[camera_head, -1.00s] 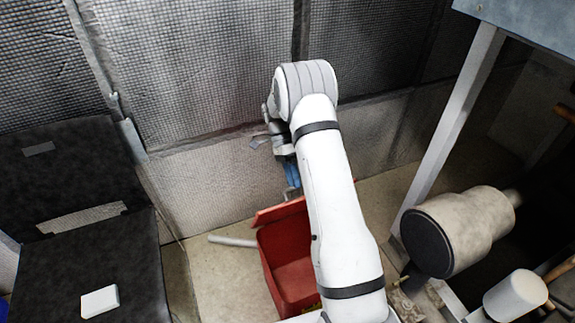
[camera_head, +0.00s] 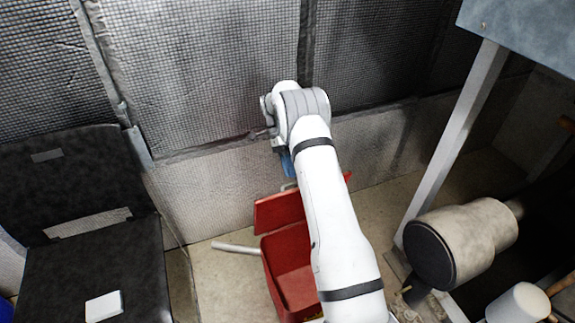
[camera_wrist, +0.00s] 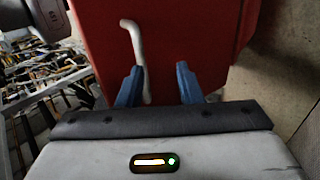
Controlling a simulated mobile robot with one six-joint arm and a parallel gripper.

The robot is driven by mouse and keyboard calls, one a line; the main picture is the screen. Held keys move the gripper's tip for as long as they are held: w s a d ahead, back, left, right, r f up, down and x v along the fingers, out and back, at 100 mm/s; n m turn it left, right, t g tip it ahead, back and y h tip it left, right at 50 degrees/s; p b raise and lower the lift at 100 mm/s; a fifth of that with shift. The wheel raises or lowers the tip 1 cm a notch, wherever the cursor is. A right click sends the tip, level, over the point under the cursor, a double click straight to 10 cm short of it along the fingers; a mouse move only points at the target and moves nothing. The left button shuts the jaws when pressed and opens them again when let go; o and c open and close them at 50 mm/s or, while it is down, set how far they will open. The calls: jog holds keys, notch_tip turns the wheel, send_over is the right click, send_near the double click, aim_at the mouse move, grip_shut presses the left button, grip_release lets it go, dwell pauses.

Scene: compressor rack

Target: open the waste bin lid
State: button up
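The red waste bin (camera_head: 288,275) stands on the floor, partly hidden behind my arm. Its red lid (camera_head: 281,211) is tilted up at the back, and part of the bin's inside shows. In the wrist view the lid (camera_wrist: 190,35) fills the upper middle, with a pale bent handle (camera_wrist: 137,45) on it. My gripper (camera_wrist: 159,68) is open, its two blue fingers apart. The handle's lower end lies between the fingers in the picture, close to the left one; I cannot tell whether they touch. In the head view my gripper (camera_head: 287,163) is just above the lid.
A mesh-covered wall (camera_head: 215,70) stands behind the bin. A black chair (camera_head: 95,265) with a white block (camera_head: 104,305) is at the left. A pale rod (camera_head: 235,248) lies left of the bin. A beige cylindrical machine (camera_head: 465,240) and a grey post (camera_head: 450,150) are at the right.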

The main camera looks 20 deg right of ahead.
jog(key=shift+w+r, duration=0.15)
jog(key=shift+w, duration=0.2)
dwell(0.4)
jog(key=p+v, duration=0.1)
jog(key=v, duration=0.6)
jog(key=shift+w+r, duration=0.25)
jog(key=shift+r, duration=0.05)
dwell(0.3)
